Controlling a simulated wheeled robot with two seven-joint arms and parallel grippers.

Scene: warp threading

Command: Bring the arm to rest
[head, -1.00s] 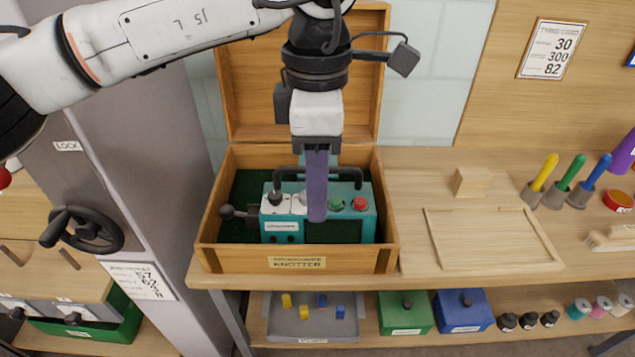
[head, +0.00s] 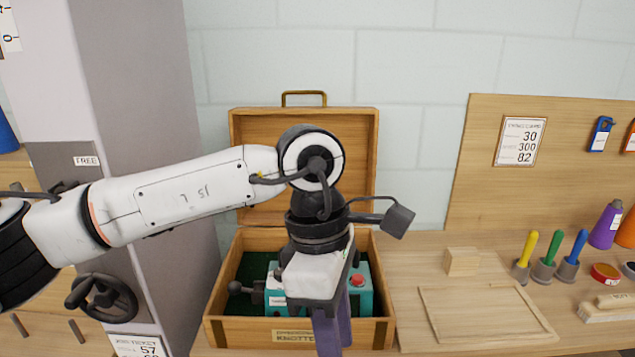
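My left arm (head: 190,193) comes in from the left, its white forearm running across to a black wrist above the bench. My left gripper (head: 334,331) points down with purple fingers, in front of the open wooden case (head: 225,322). The fingertips run close to the bottom edge of the picture, and the gap between them is not clear. The teal knotter box (head: 360,301) sits inside the case, partly hidden behind the gripper. I see nothing held. My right gripper is not in view.
The case lid (head: 362,160) stands open behind the wrist. A grey column with a black handwheel (head: 103,297) is at the left, below the forearm. A wood block (head: 461,261), a shallow frame (head: 435,322) and colored-handled tools (head: 544,265) are on the bench at right.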

